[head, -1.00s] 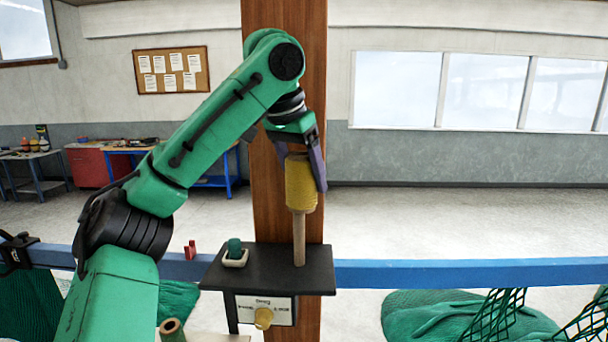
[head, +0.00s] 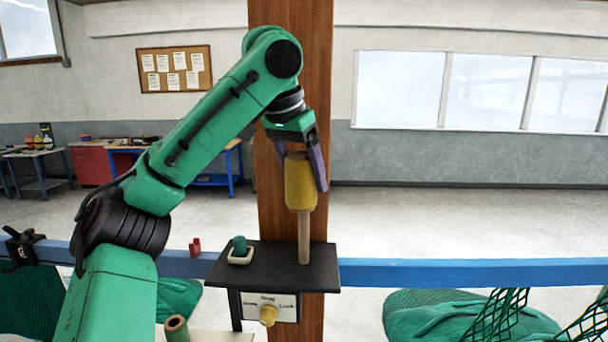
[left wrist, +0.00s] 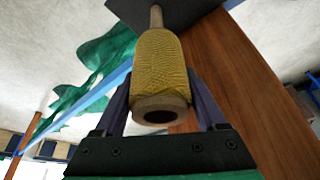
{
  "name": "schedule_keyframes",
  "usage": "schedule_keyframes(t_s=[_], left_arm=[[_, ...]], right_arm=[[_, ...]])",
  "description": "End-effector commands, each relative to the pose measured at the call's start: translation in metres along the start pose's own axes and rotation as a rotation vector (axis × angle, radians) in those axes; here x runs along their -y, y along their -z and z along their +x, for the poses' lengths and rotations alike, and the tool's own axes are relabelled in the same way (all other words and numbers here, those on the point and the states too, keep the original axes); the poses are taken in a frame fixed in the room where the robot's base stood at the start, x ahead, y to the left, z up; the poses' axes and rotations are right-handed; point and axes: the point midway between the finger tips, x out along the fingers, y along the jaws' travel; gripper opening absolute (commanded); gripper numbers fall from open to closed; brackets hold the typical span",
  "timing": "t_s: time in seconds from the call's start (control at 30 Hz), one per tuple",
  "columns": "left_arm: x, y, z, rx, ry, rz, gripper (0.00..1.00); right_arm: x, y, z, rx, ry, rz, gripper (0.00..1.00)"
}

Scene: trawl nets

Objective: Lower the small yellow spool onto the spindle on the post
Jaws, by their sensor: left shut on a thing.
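The small yellow spool (head: 300,184) is upright in my left gripper (head: 304,168), whose two fingers are shut on its sides. The spindle (head: 304,238) is a pale wooden peg standing on a black shelf (head: 262,268) fixed to the brown wooden post (head: 293,60). The spool's lower end is at the spindle's visible top; I cannot tell whether the tip is inside the spool. In the left wrist view the yellow spool (left wrist: 160,68) shows its hollow end with a dark hole, and the spindle (left wrist: 156,15) lies beyond it. My right gripper is out of view.
A green piece in a pale square holder (head: 240,250) sits on the shelf, left of the spindle. A sign with a yellow knob (head: 268,315) hangs below. A blue rail (head: 470,272) runs behind, with green nets (head: 450,315) beyond. The air right of the post is clear.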

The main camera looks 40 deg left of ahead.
Motion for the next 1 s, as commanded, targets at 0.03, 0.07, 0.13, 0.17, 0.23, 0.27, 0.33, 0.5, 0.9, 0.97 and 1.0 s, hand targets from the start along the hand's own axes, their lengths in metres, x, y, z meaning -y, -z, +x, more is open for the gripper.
schedule_keyframes(t_s=[0.03,0.07,0.13,0.17,0.23,0.27,0.33,0.5,0.9,0.97,1.0], left_arm=[[0.000,0.001,0.000,0.000,0.000,0.000,0.11],[0.000,0.002,0.001,0.000,0.000,0.000,0.11],[-0.001,0.003,0.001,0.000,0.000,0.000,0.11],[-0.001,0.004,0.002,0.000,0.000,0.000,0.11],[-0.001,0.005,0.002,0.000,0.000,0.000,0.11],[-0.001,0.005,0.002,0.000,0.000,0.000,0.11],[-0.001,0.006,0.002,-0.001,0.000,0.001,0.11],[-0.001,0.006,0.002,-0.001,0.000,0.000,0.11],[-0.001,0.000,0.015,0.000,0.000,0.000,0.11],[-0.001,-0.001,0.017,0.000,0.000,0.000,0.11],[-0.001,-0.001,0.018,0.000,0.000,0.000,0.11]], right_arm=[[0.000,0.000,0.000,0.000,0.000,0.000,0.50],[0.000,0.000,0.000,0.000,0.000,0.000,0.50],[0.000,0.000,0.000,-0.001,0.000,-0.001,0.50],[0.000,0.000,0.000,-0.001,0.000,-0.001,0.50],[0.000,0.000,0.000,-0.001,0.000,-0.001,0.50],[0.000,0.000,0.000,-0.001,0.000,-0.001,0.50],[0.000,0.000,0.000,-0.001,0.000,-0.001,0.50],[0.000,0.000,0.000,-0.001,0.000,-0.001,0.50],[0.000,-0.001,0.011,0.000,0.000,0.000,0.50],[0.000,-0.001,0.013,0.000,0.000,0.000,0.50],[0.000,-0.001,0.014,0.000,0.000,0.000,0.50]])
